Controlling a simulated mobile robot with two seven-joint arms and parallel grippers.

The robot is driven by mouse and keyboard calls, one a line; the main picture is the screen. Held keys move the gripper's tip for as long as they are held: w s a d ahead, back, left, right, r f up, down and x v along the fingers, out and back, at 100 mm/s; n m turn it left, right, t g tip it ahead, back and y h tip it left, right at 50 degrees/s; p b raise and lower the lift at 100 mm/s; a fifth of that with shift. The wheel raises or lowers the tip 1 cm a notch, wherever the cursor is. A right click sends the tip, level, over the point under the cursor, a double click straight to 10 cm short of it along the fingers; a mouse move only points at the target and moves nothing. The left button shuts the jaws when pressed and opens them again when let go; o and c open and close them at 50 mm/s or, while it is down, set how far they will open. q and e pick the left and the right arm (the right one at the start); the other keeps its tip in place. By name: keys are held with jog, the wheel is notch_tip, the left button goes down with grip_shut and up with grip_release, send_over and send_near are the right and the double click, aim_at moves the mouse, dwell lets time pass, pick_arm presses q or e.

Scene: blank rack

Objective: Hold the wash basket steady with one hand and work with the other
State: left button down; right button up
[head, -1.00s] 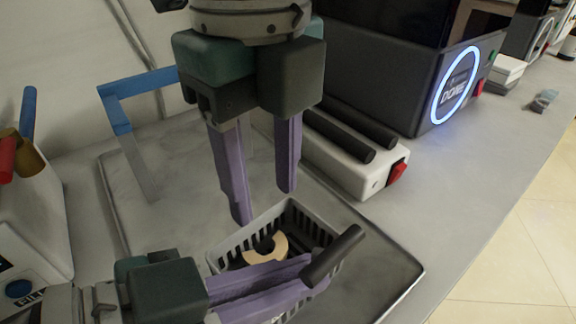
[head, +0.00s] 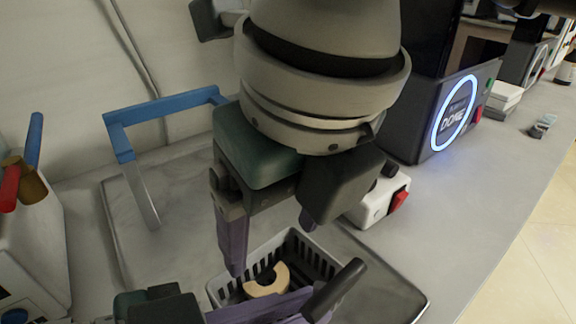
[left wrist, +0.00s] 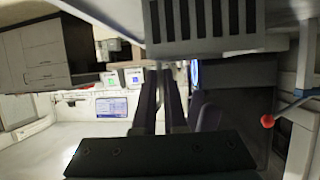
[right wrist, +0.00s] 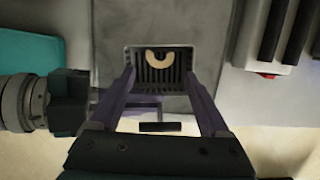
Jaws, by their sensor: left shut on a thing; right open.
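The wash basket (head: 219,289) is grey with slotted walls and stands at the bottom centre of the head view; its slotted side shows in the left wrist view (left wrist: 205,22). A pale C-shaped piece (head: 268,281) lies inside, also visible in the right wrist view (right wrist: 163,60). A dark bar handle (head: 335,289) sticks out on the near side. My left gripper (head: 302,303) is shut on the basket at this handle; the exact contact is partly hidden. My right gripper (head: 268,246) is open and empty, pointing down above the basket, its fingers on either side in the right wrist view (right wrist: 160,82).
The basket stands on a shallow grey tray (head: 392,301). A blue-topped frame (head: 160,108) stands behind left. A white device with a red switch (head: 398,201) and a black machine with a lit blue ring (head: 455,112) stand behind right. Another white machine (head: 32,215) is at left.

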send_over(264, 283)
jog(key=s, duration=0.1)
jog(key=shift+s+d+f, duration=0.1)
jog(key=shift+d+f, duration=0.1)
jog(key=shift+f, duration=1.65)
jog(key=shift+d+f, duration=0.2)
jog(key=shift+f, duration=1.65)
jog(key=shift+c, duration=0.2)
jog(key=c, duration=0.7)
jog(key=shift+w+a+r+v, duration=0.1)
jog(key=shift+w+a+v, duration=0.15)
jog(key=shift+v, duration=1.2)
jog(key=shift+w+a+r+v, duration=0.15)
jog(key=shift+w+v, duration=0.15)
jog(key=shift+v, duration=1.2)
jog(key=shift+w+a+v, duration=0.2)
jog(key=shift+w+v, duration=0.1)
jog(key=shift+v, duration=1.15)
jog(key=shift+c, duration=0.3)
pick_arm(q)
jog(key=c, duration=0.9)
grip_release()
